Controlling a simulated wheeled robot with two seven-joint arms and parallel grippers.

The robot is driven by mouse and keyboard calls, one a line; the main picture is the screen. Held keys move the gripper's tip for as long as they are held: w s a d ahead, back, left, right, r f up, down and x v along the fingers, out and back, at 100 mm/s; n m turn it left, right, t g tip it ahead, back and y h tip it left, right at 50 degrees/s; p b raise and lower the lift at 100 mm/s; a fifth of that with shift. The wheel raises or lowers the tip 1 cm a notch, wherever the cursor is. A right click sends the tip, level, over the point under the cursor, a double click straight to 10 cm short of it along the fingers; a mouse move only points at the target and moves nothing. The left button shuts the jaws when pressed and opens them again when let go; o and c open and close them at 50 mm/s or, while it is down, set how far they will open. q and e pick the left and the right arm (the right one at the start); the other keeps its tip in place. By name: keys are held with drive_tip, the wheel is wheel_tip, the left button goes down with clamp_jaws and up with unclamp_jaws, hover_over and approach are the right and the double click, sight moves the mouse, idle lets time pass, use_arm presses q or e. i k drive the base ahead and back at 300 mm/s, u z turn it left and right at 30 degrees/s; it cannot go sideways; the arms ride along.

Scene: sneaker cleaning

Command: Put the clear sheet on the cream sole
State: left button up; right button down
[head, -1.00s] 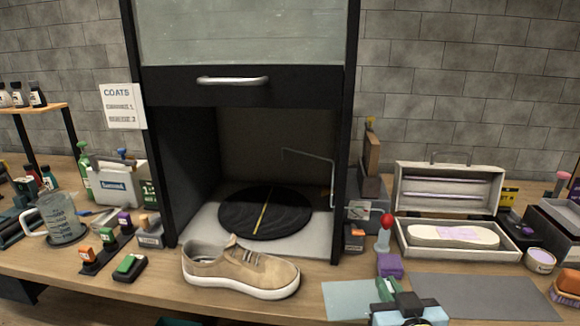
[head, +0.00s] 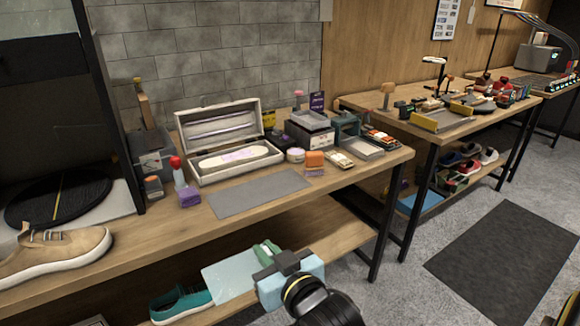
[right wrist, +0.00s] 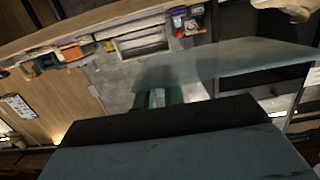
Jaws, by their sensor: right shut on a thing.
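The clear sheet (head: 229,279) is a pale, see-through blue rectangle. My right gripper (head: 265,254), with green fingertips, is shut on its right side and holds it in front of the bench, below the tabletop in the head view. The sheet also shows in the right wrist view (right wrist: 225,64), reaching out beyond the green fingertips (right wrist: 158,97). The cream sole (head: 217,160), with a pale purple patch, lies in an open light-coloured case (head: 195,182) on the bench, apart from the sheet. My left gripper is not in view.
A grey mat (head: 258,193) lies bare in front of the case. A red-topped bottle (head: 179,172) and purple block (head: 190,197) stand left of it. A tan sneaker (head: 60,255) is at far left. A teal shoe (head: 180,303) is on the lower shelf.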

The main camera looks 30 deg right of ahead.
sight(237, 156)
drive_tip(key=z, duration=0.2)
drive_tip(key=k, duration=0.6)
drive_tip(key=z, duration=1.1)
drive_tip(key=i, duration=1)
drive_tip(key=u, duration=0.75)
drive_tip(key=i, duration=0.65)
drive_tip(key=u, duration=0.5)
